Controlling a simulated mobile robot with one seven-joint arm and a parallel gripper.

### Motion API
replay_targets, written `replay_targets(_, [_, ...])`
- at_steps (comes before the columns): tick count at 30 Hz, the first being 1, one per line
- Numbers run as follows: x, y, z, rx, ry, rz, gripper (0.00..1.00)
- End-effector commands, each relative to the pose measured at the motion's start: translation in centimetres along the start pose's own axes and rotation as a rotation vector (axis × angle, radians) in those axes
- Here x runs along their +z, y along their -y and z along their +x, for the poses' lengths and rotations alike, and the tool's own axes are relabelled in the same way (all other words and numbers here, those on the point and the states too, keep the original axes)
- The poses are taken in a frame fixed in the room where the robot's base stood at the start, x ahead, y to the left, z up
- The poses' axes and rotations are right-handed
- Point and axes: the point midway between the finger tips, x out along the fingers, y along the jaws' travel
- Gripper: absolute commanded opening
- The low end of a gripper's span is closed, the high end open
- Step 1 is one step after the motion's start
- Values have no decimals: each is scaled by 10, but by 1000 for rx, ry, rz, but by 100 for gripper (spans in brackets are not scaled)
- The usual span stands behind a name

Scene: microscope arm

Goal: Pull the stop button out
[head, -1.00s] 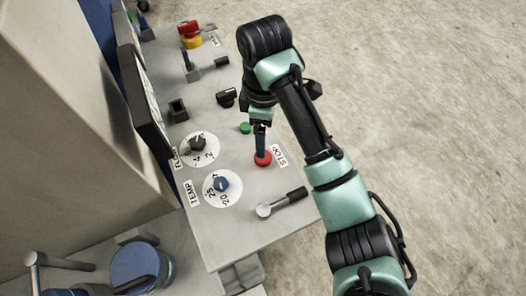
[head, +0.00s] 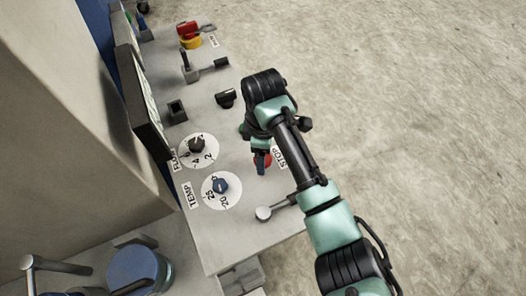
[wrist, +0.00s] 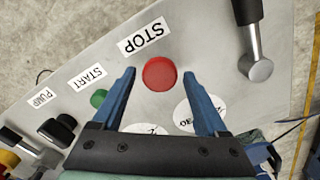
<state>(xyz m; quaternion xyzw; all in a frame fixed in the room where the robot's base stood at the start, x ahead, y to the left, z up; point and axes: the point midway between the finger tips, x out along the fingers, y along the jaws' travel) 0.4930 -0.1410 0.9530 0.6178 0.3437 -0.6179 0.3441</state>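The red round stop button (wrist: 159,74) lies between my two blue fingers in the wrist view, with clear gaps on both sides. Its STOP label (wrist: 144,37) is just beyond it. In the head view the stop button (head: 268,158) is partly hidden behind my gripper (head: 260,168). My gripper (wrist: 159,76) is open, and its fingertips reach about level with the button in the picture. Whether the fingertips are at the button's height or above it, I cannot tell.
A lever with a dark handle (wrist: 248,28) stands right of the button in the wrist view. A green start button (wrist: 98,98) is to the left, partly behind a finger.

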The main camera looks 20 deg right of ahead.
Motion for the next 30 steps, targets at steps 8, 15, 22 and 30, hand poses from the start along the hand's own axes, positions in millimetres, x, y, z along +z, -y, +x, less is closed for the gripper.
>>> replay_targets(8, [0,0,0,0,0,0,24])
replay_targets(15, [0,0,0,0,0,0,0])
replay_targets(22, [0,0,-2,0,0,0,0])
replay_targets(30, [-1,0,-19,-1,-1,0,0])
